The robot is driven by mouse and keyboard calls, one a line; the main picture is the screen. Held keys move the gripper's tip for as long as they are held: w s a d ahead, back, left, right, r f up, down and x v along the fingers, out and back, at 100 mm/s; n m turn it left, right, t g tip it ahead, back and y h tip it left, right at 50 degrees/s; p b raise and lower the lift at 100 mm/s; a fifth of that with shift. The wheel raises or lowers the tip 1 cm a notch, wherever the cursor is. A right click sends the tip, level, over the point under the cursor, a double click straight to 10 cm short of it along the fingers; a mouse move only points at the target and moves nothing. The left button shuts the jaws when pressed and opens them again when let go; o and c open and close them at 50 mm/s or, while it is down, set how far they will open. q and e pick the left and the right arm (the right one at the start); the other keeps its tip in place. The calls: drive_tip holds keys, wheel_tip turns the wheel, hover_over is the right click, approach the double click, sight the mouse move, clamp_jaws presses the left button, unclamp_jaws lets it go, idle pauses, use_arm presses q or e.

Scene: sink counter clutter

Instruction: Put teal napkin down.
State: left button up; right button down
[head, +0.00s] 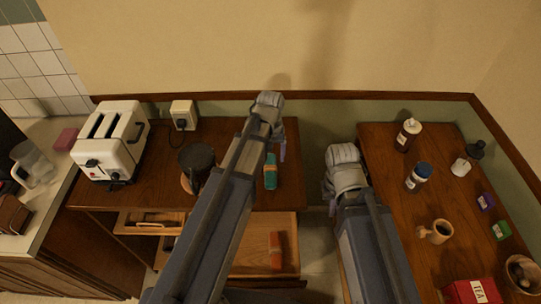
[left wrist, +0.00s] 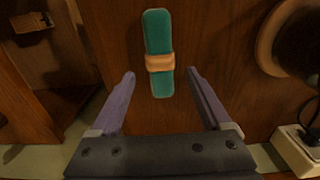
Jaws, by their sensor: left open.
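The teal napkin (head: 270,172) is a narrow rolled strip with a tan band around its middle. It lies on the wooden counter near its right end, and it also shows in the left wrist view (left wrist: 158,80). My left gripper (head: 277,148) is above the counter at the napkin's wall side. In the left wrist view its two purple fingers (left wrist: 162,88) are spread apart, with the napkin lying beyond and between the fingertips, not gripped. My right arm shows in the head view over the gap between the counters, but its fingers are hidden.
A white toaster (head: 108,143), a dark pot (head: 197,162) and a wall outlet (head: 183,115) are left of the napkin. Open drawers below hold an orange item (head: 276,250). The right counter (head: 390,185) carries bottles, a mug (head: 436,232) and a red box (head: 472,291).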

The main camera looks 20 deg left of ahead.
sight(270, 168)
use_arm(q)
wheel_tip(270, 168, up, 7)
drive_tip(key=p, duration=0.6)
drive_tip(key=s+d+m+y, duration=0.1)
drive_tip(key=s+d+m, duration=0.6)
drive_tip(key=s+d, duration=0.3)
drive_tip(key=s, duration=0.4)
drive_tip(key=shift+s+d+f+b, duration=0.15)
drive_tip(key=shift+s+d+b, duration=0.05)
drive_tip(key=shift+d+b, duration=0.15)
